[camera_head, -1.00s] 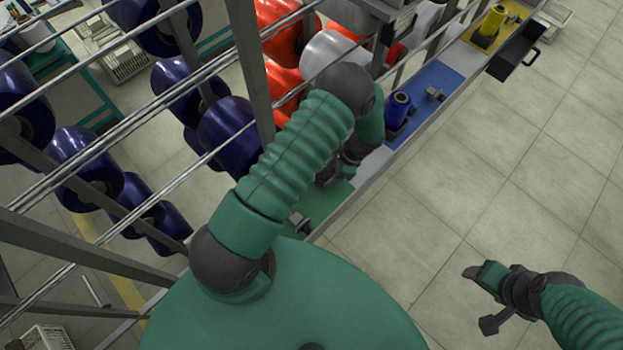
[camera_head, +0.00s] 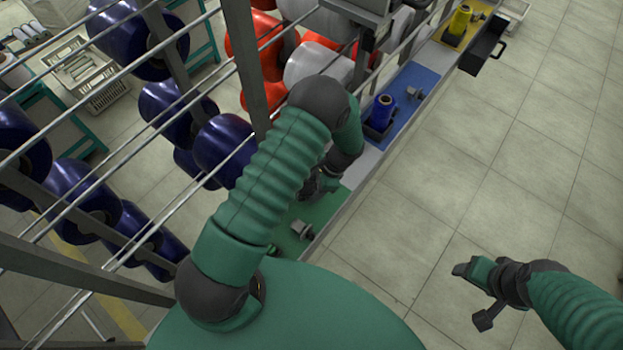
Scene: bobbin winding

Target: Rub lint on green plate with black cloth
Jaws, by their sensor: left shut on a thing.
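The green plate (camera_head: 328,211) lies on the grey rail just in front of my body, partly covered by my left arm. My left gripper (camera_head: 318,187) reaches down over the plate's far part, mostly hidden behind the forearm. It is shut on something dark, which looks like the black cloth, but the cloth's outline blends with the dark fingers. I cannot tell whether it touches the plate. No lint can be made out on the plate. My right gripper (camera_head: 468,294) is open and empty over the floor at the right.
A small grey fixture (camera_head: 301,229) stands on the green plate. Beyond are a blue plate (camera_head: 415,77) with a blue bobbin (camera_head: 381,112) and a yellow bobbin (camera_head: 460,20). Metal rods and large blue spools (camera_head: 222,148) fill the left. The floor at right is clear.

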